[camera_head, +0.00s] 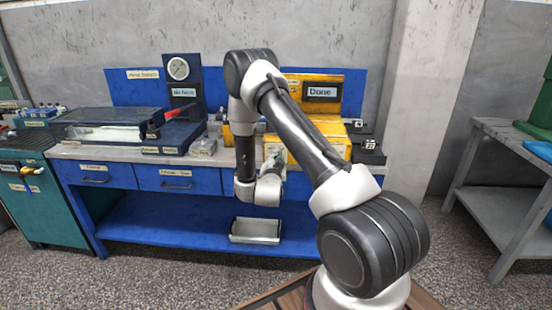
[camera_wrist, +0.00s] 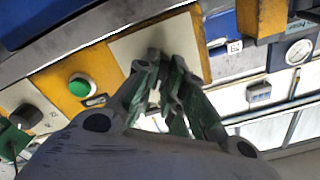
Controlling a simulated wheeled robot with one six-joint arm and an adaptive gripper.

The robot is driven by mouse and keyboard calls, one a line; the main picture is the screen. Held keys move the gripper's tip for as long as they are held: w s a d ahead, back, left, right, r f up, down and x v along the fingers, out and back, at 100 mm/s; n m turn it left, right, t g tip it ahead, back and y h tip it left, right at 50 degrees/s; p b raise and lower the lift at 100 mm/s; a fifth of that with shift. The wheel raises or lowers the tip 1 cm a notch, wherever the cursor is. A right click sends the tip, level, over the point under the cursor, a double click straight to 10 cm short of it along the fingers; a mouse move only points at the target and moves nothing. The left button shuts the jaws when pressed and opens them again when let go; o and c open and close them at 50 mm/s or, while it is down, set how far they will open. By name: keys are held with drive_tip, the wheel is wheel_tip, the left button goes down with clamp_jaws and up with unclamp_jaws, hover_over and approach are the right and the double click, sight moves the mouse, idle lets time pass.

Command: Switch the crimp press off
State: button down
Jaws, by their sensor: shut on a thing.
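The yellow crimp press (camera_head: 330,138) stands on the blue bench, its display (camera_head: 322,92) reading "Done". In the wrist view its yellow front (camera_wrist: 60,72) carries a round green button (camera_wrist: 82,88) and a pale panel (camera_wrist: 125,48). My gripper (camera_wrist: 165,70) is in front of the pale panel, apart from button and knob. Its fingers are close together on something I cannot make out. In the head view my arm hides part of the press.
A pressure gauge (camera_head: 178,68) on a dark stand and a flat tester (camera_head: 110,124) with a red handle occupy the bench's left. A metal tray (camera_head: 255,230) lies on the lower shelf. A grey side table (camera_head: 490,185) stands right. Floor between is free.

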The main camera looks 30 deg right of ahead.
drive_tip(key=shift+w+a+n, duration=0.1)
drive_tip(key=shift+n, duration=3.95)
drive_tip(key=shift+w+a+n, duration=0.1)
drive_tip(key=shift+n, duration=3.95)
drive_tip(key=c, duration=1.5)
unclamp_jaws()
drive_tip(key=v, duration=1.2)
